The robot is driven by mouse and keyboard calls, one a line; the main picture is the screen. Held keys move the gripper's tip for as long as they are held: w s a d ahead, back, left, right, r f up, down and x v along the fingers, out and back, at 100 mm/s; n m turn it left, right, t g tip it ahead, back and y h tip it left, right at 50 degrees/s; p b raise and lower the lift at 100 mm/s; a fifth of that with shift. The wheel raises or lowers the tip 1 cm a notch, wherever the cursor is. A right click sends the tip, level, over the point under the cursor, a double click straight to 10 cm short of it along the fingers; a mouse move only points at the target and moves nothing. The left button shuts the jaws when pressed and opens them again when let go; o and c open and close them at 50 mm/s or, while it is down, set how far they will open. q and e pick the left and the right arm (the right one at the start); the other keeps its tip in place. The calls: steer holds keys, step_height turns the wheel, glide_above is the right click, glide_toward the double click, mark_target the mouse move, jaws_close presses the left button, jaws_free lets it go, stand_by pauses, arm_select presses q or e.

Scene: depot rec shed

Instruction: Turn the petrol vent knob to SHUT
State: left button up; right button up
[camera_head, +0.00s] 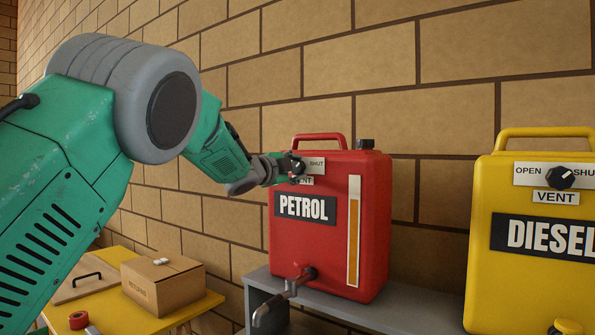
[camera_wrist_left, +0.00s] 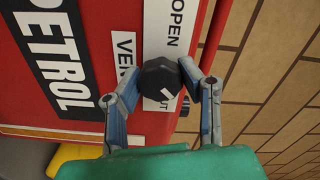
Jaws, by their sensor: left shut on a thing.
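The red petrol can (camera_head: 330,240) stands on a grey shelf, with a PETROL label and a vent plate on its front. Its dark vent knob (camera_head: 298,168) is partly covered by my left gripper (camera_head: 291,168) in the head view. In the left wrist view my left gripper (camera_wrist_left: 160,88) is shut on the knob (camera_wrist_left: 158,78), one finger on each side. The wrist view is turned, with OPEN (camera_wrist_left: 176,22) at the top and SHUT mostly hidden at the bottom. A white mark on the knob faces the SHUT side. My right gripper is not in view.
A yellow diesel can (camera_head: 535,215) with its own vent knob (camera_head: 561,178) stands at the right. A tap (camera_head: 285,295) sticks out below the petrol label. A cardboard box (camera_head: 163,284) sits on a yellow table at the left. A brick wall is close behind.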

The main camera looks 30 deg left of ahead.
arm_select(q)
steer(key=o, duration=1.2)
steer(key=shift+f, duration=0.45)
steer(key=shift+s+r, duration=0.1)
steer(key=shift+r, duration=0.1)
steer(key=s, duration=0.4)
steer(key=s+a, duration=0.1)
steer(key=s, duration=0.6)
steer(key=shift+s+a, duration=0.3)
steer(key=shift+s, duration=0.1)
